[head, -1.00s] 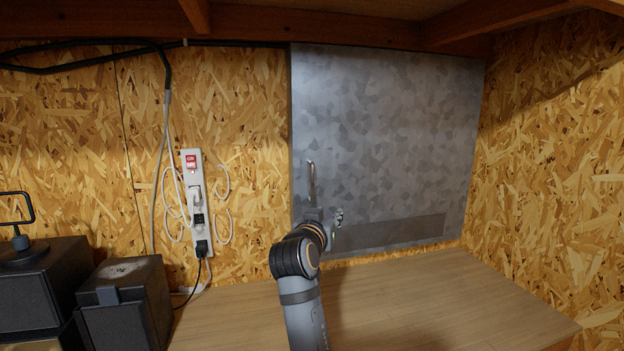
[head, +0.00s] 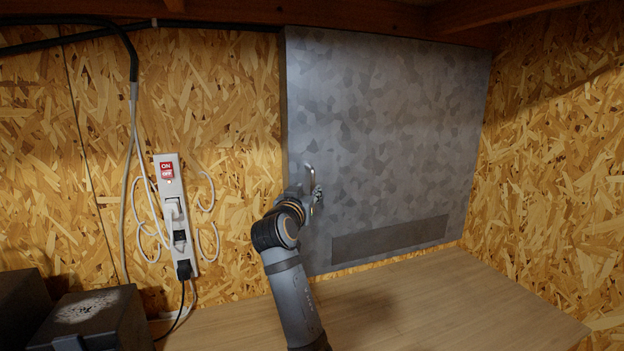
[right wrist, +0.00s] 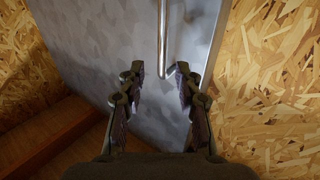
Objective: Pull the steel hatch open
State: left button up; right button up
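The grey steel hatch (head: 400,130) stands flat against the chipboard wall and looks shut; it also shows in the right wrist view (right wrist: 95,50). Its upright metal bar handle (head: 309,171) is near its left edge. In the right wrist view the handle (right wrist: 162,40) comes down from the top, and its end lies between the lines of my fingers. My right gripper (right wrist: 158,88) is open and empty, close to the handle; in the head view its fingers (head: 317,194) partly hide the handle's lower end. I cannot see contact. My left gripper is not in view.
A power strip (head: 176,215) with cables hangs on the wall left of the hatch. Dark boxes (head: 95,322) stand at the lower left. The wooden bench top (head: 430,300) below the hatch is clear. A beam (head: 330,12) runs overhead.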

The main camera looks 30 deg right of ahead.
aim_at(313, 186)
jog(key=p+x, duration=0.1)
jog(key=x, duration=0.3)
jog(key=shift+w+d, duration=0.2)
jog(key=shift+w, duration=0.1)
jog(key=shift+p+x, duration=0.7)
jog(key=shift+x, duration=0.5)
jog(key=shift+a+f, duration=0.1)
jog(key=shift+f, duration=0.1)
jog(key=shift+c, duration=1.2)
jog(key=c, duration=0.4)
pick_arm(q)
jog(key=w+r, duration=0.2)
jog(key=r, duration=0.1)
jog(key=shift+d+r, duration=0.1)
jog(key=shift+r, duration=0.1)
pick_arm(e)
grip_shut()
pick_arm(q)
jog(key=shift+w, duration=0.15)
